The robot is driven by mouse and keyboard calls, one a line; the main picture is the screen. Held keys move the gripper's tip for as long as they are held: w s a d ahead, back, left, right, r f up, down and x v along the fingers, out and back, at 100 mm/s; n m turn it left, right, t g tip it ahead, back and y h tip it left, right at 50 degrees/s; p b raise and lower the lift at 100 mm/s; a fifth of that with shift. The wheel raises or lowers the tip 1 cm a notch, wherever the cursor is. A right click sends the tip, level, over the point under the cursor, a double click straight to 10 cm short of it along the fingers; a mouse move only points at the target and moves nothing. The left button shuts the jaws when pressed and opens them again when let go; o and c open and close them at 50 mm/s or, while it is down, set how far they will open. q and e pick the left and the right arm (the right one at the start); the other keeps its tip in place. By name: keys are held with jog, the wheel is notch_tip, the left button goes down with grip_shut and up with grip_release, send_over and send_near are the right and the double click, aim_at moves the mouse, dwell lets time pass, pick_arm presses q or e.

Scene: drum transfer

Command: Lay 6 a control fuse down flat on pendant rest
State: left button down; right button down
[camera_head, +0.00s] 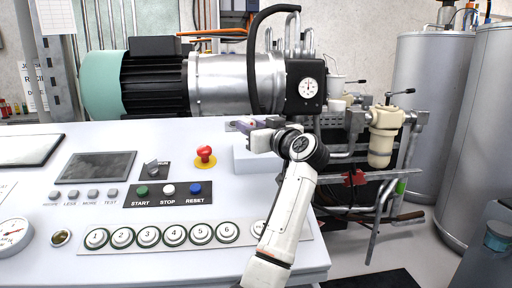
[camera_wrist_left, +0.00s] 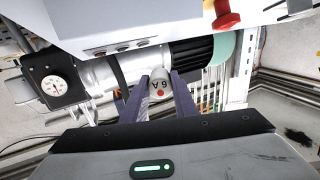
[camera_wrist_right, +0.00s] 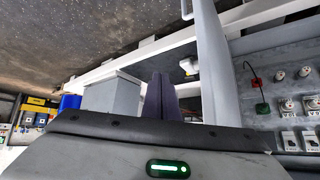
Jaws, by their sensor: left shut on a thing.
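The 6 A control fuse (camera_wrist_left: 160,82) is a small white cylinder marked "6 A" with a red dot, seen end-on in the left wrist view. My left gripper (camera_wrist_left: 160,92) is shut on it, one purple finger on each side. In the head view my left gripper (camera_head: 240,125) is above the back right of the console, and the fuse is hard to make out there. A pale raised block (camera_head: 258,160) sits below the gripper, partly hidden by my arm; I cannot tell if it is the pendant rest. My right gripper (camera_wrist_right: 161,96) shows only in the right wrist view, its fingers together and empty.
The white console (camera_head: 190,265) carries a red stop button (camera_head: 205,154), a dark screen (camera_head: 97,167) and several numbered buttons. A motor (camera_head: 150,80) and a pressure gauge (camera_head: 308,87) stand behind. Pipes and a valve (camera_head: 384,135) are to the right.

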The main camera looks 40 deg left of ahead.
aim_at(250, 153)
pick_arm(q)
notch_tip(250, 153, down, 2)
jog(key=shift+s, duration=0.1)
notch_tip(250, 153, down, 4)
jog(key=shift+r, duration=0.1)
jog(key=c, duration=1.4)
grip_release()
jog(key=shift+f, duration=0.2)
jog(key=shift+c, duration=0.2)
pick_arm(e)
jog(key=shift+w+r, duration=0.15)
